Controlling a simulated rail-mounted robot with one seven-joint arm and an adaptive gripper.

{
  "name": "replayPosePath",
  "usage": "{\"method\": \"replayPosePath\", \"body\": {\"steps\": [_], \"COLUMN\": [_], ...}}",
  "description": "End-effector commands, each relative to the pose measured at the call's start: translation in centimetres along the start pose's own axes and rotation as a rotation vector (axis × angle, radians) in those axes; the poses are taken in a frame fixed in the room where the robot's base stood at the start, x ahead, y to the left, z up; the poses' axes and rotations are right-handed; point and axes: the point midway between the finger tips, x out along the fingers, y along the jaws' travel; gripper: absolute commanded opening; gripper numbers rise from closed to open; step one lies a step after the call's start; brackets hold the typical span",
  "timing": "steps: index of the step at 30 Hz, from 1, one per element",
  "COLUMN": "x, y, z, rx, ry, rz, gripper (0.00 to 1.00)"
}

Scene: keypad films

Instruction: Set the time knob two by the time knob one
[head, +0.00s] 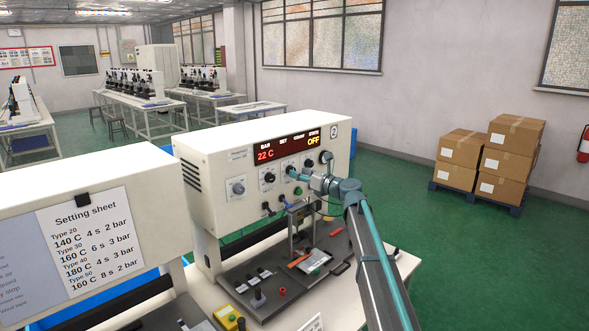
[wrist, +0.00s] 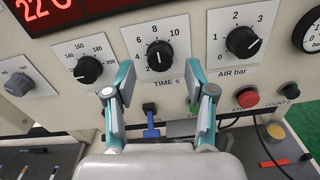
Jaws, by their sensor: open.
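The time knob of machine two (wrist: 160,55) is a black round knob on a white dial plate marked TIME s, in the upper middle of the wrist view. Its white pointer mark looks roughly upward; the exact reading is unclear. My gripper (wrist: 160,76) is open, its teal fingertips left and right of the knob and apparently short of it, with nothing between them. In the head view my gripper (head: 293,173) is at the panel of the cream machine two (head: 222,160) and covers part of that dial. Time knob one does not show in either view.
A temperature knob (wrist: 88,69) sits left of the time knob and an air knob (wrist: 242,41) right. A blue lever switch (wrist: 151,122) and red button (wrist: 246,97) lie below. In the head view, the other machine bears a setting sheet (head: 88,237). Boxes (head: 462,147) stand far right.

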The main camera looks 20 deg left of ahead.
Motion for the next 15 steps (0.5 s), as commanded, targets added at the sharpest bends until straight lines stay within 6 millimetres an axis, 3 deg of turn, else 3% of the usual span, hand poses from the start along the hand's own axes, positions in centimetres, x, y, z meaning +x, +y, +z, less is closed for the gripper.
{"method": "replayPosePath", "body": {"steps": [1,6,15], "x": [1.2,2.9,3.4], "y": [0.0,-0.1,0.0], "z": [0.3,0.1,-0.1], "rx": [0.000,0.001,0.000], "ry": [0.001,0.000,0.000], "rz": [0.002,0.000,0.000], "gripper": [0.55,0.55,0.55]}}
